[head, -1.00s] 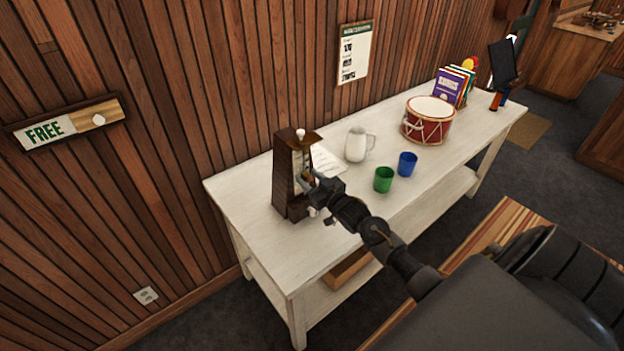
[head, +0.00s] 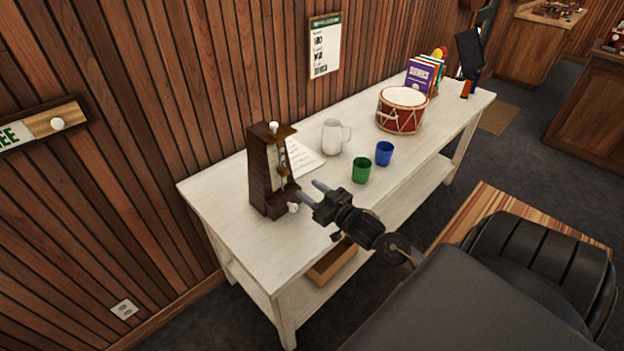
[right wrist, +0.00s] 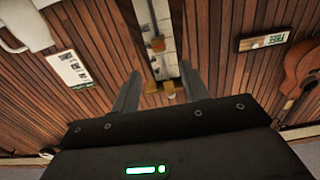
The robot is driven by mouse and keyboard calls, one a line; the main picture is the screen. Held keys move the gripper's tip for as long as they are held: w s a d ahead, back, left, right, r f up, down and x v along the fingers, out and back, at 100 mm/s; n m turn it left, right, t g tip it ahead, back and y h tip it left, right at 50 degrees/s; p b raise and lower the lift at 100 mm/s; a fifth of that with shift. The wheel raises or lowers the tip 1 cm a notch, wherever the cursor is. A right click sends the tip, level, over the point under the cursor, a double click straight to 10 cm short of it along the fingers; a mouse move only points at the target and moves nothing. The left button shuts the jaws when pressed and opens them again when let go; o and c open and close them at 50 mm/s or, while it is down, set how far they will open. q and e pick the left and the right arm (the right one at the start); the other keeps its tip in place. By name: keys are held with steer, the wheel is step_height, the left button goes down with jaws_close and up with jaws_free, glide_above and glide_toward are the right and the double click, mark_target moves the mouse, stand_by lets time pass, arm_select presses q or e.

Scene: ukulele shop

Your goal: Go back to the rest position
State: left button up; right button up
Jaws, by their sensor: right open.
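My right gripper (head: 313,191) is open and empty in the head view, just to the right of the metronome and above the front part of the white table. The metronome (head: 261,178) is a dark brown wooden case standing upright on the table, with a pale front and a white knob on top. A gap shows between it and my fingertips. In the right wrist view, my two grey fingers (right wrist: 160,92) are spread apart, and the metronome's pale face (right wrist: 163,40) shows beyond them. My left gripper is not in view.
The white table (head: 235,225) also holds a white pitcher (head: 332,138), a green cup (head: 361,170), a blue cup (head: 384,153), a red drum (head: 401,112) and books (head: 420,77). A wooden box (head: 332,262) sits on the lower shelf. The table's near left end is bare.

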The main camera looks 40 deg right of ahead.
stand_by(0.5)
steer(key=s+a+f+g+h, duration=0.1)
steer(key=s+a+f+g, duration=0.8)
steer(key=s, duration=0.3)
steer(key=s+a+f+n+g, duration=0.1)
steer(key=s+a+g, duration=0.25)
steer(key=s, duration=0.45)
steer(key=s+a+f+g, duration=0.15)
steer(key=s+a, duration=0.25)
steer(key=s, duration=0.4)
step_height(320, 180, down, 28)
steer(key=s+g+b, duration=0.1)
steer(key=g+b, duration=0.1)
steer(key=s+d+f+g+b, duration=0.1)
steer(key=s+d+f, duration=0.2)
steer(key=s+f, duration=1.3)
steer(key=shift+s+f+n, duration=0.2)
steer(key=shift+f+n, duration=0.2)
steer(key=shift+f, duration=0.1)
